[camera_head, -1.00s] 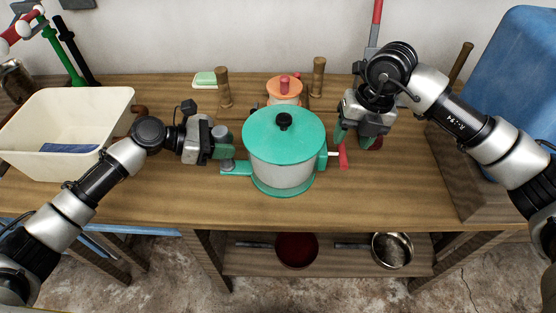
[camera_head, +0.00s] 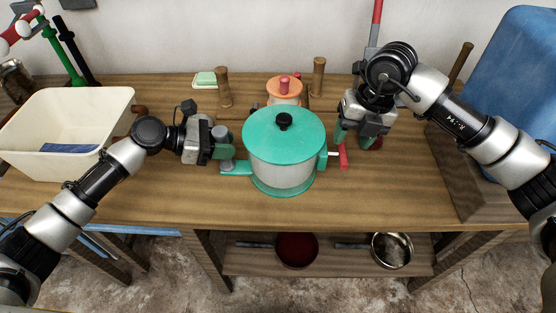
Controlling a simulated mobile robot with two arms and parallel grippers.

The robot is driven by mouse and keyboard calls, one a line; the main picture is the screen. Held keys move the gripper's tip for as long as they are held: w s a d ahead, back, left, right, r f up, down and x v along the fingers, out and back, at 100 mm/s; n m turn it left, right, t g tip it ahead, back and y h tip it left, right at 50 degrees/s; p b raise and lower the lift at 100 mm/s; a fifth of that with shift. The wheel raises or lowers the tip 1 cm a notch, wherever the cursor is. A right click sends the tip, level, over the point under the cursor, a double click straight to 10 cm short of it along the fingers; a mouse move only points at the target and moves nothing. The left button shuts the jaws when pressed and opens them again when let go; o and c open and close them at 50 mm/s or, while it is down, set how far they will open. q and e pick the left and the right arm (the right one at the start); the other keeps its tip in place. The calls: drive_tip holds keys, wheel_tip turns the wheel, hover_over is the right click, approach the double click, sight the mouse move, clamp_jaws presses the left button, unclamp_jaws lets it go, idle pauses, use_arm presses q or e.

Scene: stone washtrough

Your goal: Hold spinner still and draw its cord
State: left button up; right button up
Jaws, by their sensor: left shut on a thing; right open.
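The spinner is a pot with a teal lid (camera_head: 270,132), a black knob on top and a pale body (camera_head: 285,176), standing upright on the wooden bench. A teal bracket (camera_head: 237,169) with a grey post sticks out on its left side. My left gripper (camera_head: 228,155) is shut on that grey post. On the right side a white stem leads to a red pull handle (camera_head: 343,157), which ends the cord; the cord itself is not visible. My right gripper (camera_head: 355,140) is open, pointing down, its fingers just above and around the handle area. I cannot tell whether they touch it.
A cream basin (camera_head: 115,100) stands at the left. Behind the spinner are a small orange-lidded pot (camera_head: 284,88), two wooden pegs (camera_head: 318,77) and a soap dish (camera_head: 205,80). A blue bin (camera_head: 515,85) stands at the right. The bench front (camera_head: 370,205) is clear.

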use_arm(q)
drive_tip(key=o, duration=1.1)
drive_tip(key=shift+o, duration=0.2)
drive_tip(key=v, duration=1.2)
drive_tip(key=shift+s+f, duration=0.1)
